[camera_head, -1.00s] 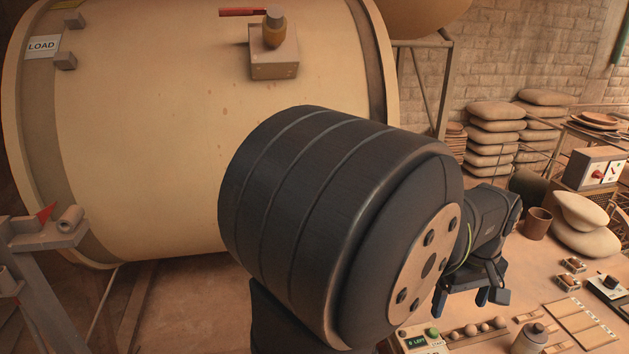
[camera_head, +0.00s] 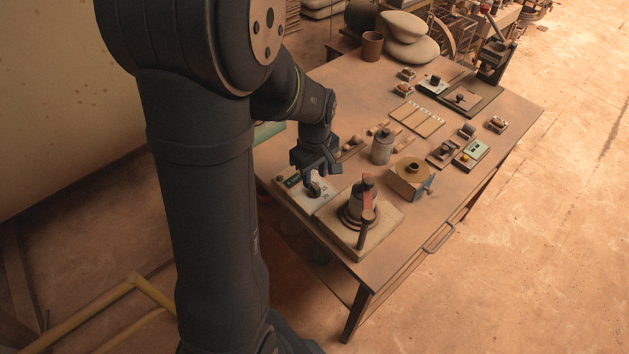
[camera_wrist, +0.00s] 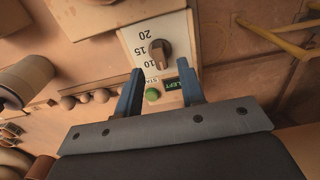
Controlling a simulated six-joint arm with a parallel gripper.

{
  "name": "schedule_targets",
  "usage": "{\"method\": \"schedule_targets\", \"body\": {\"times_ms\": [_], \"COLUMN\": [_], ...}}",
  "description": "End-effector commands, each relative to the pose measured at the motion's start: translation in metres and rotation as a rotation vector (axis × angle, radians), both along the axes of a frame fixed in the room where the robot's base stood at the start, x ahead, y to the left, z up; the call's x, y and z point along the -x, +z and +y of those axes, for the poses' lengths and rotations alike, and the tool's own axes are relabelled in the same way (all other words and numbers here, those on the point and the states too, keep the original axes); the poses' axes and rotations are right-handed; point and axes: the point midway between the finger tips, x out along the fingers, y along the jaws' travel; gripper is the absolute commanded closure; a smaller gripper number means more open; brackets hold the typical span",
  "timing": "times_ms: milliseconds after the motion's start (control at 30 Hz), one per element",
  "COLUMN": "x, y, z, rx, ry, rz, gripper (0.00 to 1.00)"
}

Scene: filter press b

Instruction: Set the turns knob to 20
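The turns knob (camera_wrist: 160,52) is a dark round knob on a pale panel (camera_wrist: 183,28) marked 20, 15 and 10. The numbers appear inverted in the wrist view. I cannot tell where its pointer stands. A green start button (camera_wrist: 153,95) and a small green display (camera_wrist: 172,84) are on the same panel. In the head view the panel (camera_head: 330,203) is at the table's near left corner. My gripper (camera_wrist: 163,72) is open, its blue fingers apart over the panel and the knob just beyond the tips. In the head view my gripper (camera_head: 316,182) is just above the knob, partly hiding it.
A clamp-like device on a board (camera_head: 362,208) stands right beside the panel. A grey canister (camera_head: 382,150), a yellow-brown box (camera_head: 410,180) and a row of small round knobs (camera_wrist: 85,97) are nearby. The table's near edge is close to the panel.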

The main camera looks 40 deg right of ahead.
Motion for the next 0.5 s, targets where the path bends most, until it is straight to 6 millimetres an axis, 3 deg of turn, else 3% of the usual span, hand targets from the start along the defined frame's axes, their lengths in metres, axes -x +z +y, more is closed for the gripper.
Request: {"method": "schedule_targets", "body": {"times_ms": [200,500], "x": [0.0,0.0], "y": [-0.028,-0.035], "z": [0.0,0.0], "rx": [-0.002,0.0], "ry": [0.0,0.0], "rz": [0.001,-0.001], "gripper": [0.64,0.64]}}
